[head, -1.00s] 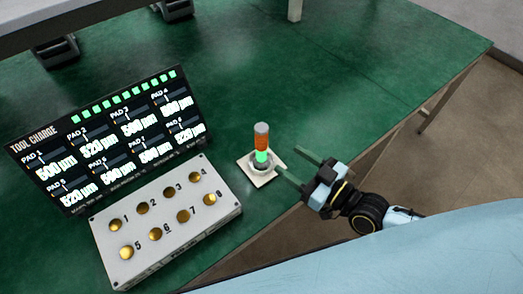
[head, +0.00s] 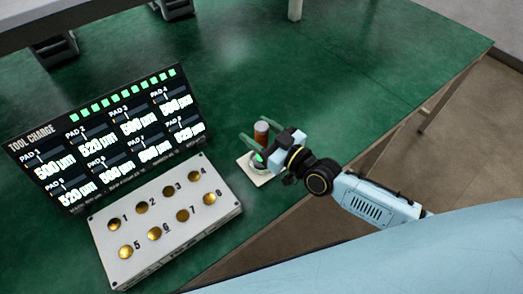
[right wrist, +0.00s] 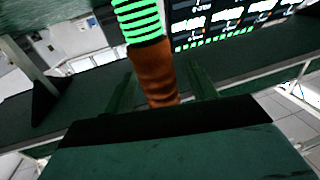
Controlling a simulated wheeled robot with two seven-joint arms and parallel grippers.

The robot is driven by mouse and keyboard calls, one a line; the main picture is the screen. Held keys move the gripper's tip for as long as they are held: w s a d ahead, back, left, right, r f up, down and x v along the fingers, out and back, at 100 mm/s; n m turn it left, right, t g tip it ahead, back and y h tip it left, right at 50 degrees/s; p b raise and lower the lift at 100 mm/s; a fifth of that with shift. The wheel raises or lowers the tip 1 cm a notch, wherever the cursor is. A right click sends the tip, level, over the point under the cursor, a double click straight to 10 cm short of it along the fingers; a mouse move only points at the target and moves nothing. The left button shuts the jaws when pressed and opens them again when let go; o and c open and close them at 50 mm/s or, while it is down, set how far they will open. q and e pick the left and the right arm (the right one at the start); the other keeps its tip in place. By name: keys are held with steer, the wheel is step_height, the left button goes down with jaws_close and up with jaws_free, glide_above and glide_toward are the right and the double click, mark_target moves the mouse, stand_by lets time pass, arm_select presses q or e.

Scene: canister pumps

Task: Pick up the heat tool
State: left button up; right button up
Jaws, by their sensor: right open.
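The heat tool (head: 262,127) is an upright cylinder with an orange-brown upper part and a glowing green lower part. It stands on a small white square base (head: 262,181) on the green table. My right gripper (head: 259,133) is at the tool with its fingers open, one on each side of it. In the right wrist view the brown part of the tool (right wrist: 155,72) lies between the two open fingers (right wrist: 163,82), with dark gaps beside it. The gripper hides part of the tool in the head view. My left gripper is not in view.
A grey box (head: 165,229) with several numbered brass pads stands left of the tool. The green table (head: 340,75) is clear beyond the tool. Its near edge runs under my right arm.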

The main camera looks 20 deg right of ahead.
steer(key=shift+w+a, duration=0.3)
steer(key=shift+w, duration=0.15)
jaws_close()
steer(key=shift+r, duration=0.1)
